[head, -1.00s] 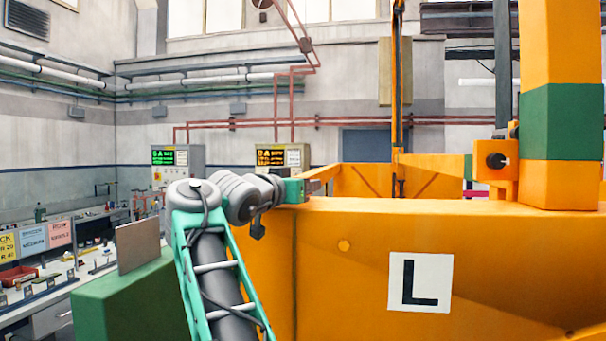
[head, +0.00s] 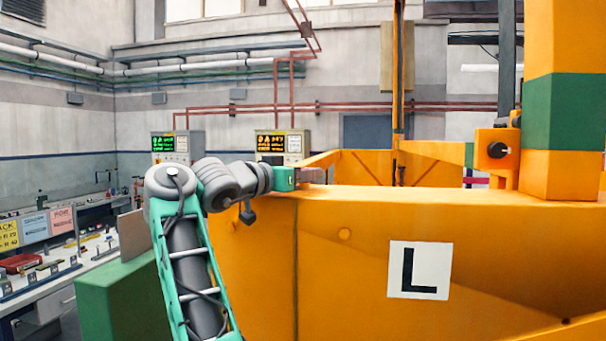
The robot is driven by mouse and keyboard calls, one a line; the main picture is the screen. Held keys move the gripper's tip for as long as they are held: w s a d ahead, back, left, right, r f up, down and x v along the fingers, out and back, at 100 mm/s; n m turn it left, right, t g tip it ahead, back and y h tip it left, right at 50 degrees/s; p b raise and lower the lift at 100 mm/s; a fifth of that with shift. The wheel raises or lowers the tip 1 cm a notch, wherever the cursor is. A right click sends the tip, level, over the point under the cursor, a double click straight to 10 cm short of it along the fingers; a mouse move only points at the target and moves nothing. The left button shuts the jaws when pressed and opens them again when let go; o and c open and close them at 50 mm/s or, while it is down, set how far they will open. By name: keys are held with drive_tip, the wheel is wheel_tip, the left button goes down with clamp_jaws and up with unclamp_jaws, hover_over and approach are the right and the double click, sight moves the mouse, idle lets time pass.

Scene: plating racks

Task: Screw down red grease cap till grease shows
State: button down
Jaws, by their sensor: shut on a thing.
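My gripper (head: 312,175) is at the back top edge of the large orange beam (head: 370,240), near its left end. The fingers are small, grey-brown and seen from the side, partly close behind the beam's top edge. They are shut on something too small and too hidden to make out. No red grease cap can be told apart in this view, and no grease shows.
The orange beam with a white "L" sign (head: 419,270) fills the front right. An orange and green post (head: 563,110) rises at the right. A green block (head: 115,290) and a cluttered workbench (head: 50,285) stand at left. Two control panels (head: 283,146) stand behind.

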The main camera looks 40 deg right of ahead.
drive_tip(key=shift+r, duration=0.3)
drive_tip(key=c, duration=1.2)
unclamp_jaws()
drive_tip(key=o, duration=0.3)
drive_tip(key=shift+f, duration=0.2)
drive_tip(key=shift+o, duration=0.2)
